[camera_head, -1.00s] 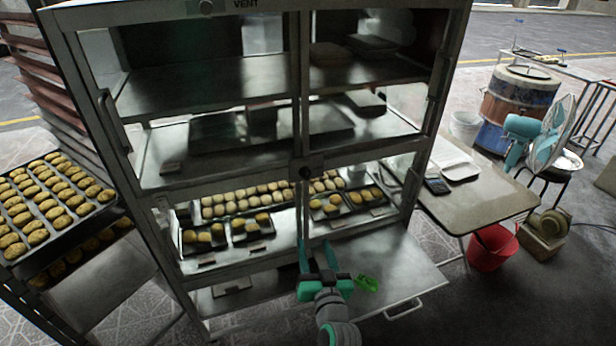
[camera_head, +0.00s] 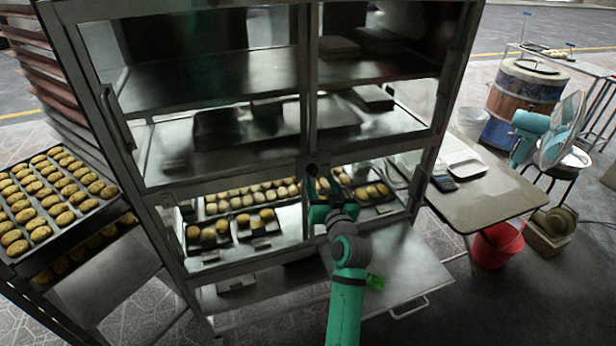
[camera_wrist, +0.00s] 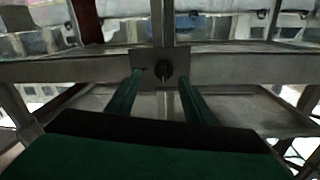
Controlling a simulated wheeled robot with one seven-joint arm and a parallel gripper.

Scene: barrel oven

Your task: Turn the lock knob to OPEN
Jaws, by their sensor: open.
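The lock knob (camera_head: 311,170) is a small dark round knob on a plate at the middle of the metal cabinet's front, where the upright bar meets the cross rail. In the wrist view the knob (camera_wrist: 163,70) lies ahead, between the two fingers and beyond their tips. Any OPEN mark is too small to read. My gripper (camera_head: 322,185) is teal, open and empty, just below and in front of the knob. In the wrist view its fingers (camera_wrist: 163,88) stand apart on both sides of the knob, with no clear contact.
The cabinet (camera_head: 220,185) has glass-fronted upper shelves and trays of buns lower down. A lowered metal flap (camera_head: 400,275) juts out at the lower right. A bun rack (camera_head: 45,215) stands left; a side table (camera_head: 490,205) and red bucket (camera_head: 497,245) stand right.

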